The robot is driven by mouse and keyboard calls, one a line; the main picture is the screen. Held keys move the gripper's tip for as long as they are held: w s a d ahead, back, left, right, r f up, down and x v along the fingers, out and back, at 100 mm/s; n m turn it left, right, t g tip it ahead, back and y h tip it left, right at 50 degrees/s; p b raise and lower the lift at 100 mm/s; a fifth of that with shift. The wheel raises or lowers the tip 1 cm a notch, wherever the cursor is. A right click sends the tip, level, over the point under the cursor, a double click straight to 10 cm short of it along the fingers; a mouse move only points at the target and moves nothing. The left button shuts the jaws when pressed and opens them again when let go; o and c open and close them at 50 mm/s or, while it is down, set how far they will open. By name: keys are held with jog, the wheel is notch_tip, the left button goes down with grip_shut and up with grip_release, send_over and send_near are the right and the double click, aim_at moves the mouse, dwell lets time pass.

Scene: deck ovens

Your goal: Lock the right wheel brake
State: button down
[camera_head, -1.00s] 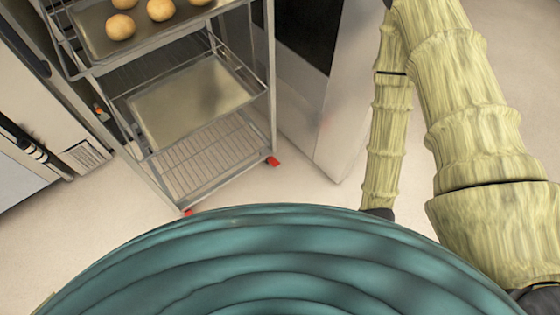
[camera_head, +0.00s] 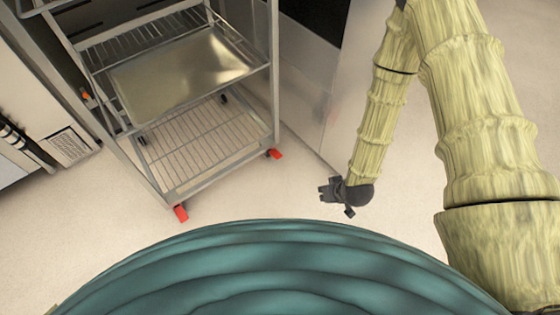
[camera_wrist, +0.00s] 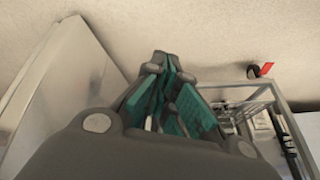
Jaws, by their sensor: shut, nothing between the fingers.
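The right wheel brake (camera_head: 274,154) is a small red pedal at the rack's lower right front corner. A second red pedal (camera_head: 181,213) is at the lower left front corner. One red pedal (camera_wrist: 265,69) shows on a dark caster in the wrist view, right of my fingers; which one is hard to tell. My gripper (camera_head: 325,192) is low over the floor, right of and nearer than the right brake, pointing left. It is apart from the brake. Its teal-padded fingers also show in the wrist view (camera_wrist: 172,90), shut and empty.
The metal rack (camera_head: 274,75) holds a bare tray (camera_head: 185,72) above a wire shelf (camera_head: 205,140). A pale cabinet side (camera_head: 350,90) stands right of the rack, close behind my arm. The floor (camera_head: 265,195) between my gripper and the rack is clear.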

jog(key=w+a+f+n+t+y+b, duration=0.1)
jog(key=w+a+f+b, duration=0.2)
jog(key=w+b, duration=0.4)
jog(key=w+a+f+n+t+y+b, duration=0.1)
jog(key=w+a+f+n+t+b, duration=0.1)
jog(key=w+a+f+b, duration=0.2)
jog(key=w+a+f+n+t+y+b, duration=0.1)
jog(key=w+a+f+t+y+b, duration=0.1)
jog(key=w+f+b, duration=0.4)
jog(key=shift+w+a+n+b, duration=0.3)
jog(key=shift+w+a+b, duration=0.35)
jog(key=shift+w+b, duration=2.4)
jog(key=shift+w+p, duration=0.45)
jog(key=shift+w, duration=0.05)
jog(key=b, duration=0.6)
send_over(279, 157)
jog(key=f, duration=0.5)
jog(key=shift+w+f, duration=0.3)
jog(key=shift+f, duration=0.05)
jog(key=shift+s+d+f, duration=0.1)
jog(key=shift+s+f, duration=0.15)
jog(key=shift+f, duration=0.25)
jog(key=shift+s+d+f+b, duration=0.1)
jog(key=shift+s+f+b, duration=0.05)
jog(key=shift+f+b, duration=0.35)
jog(key=shift+s+d+f+b, duration=0.1)
jog(key=shift+f+b, duration=0.3)
jog(key=shift+f, duration=0.1)
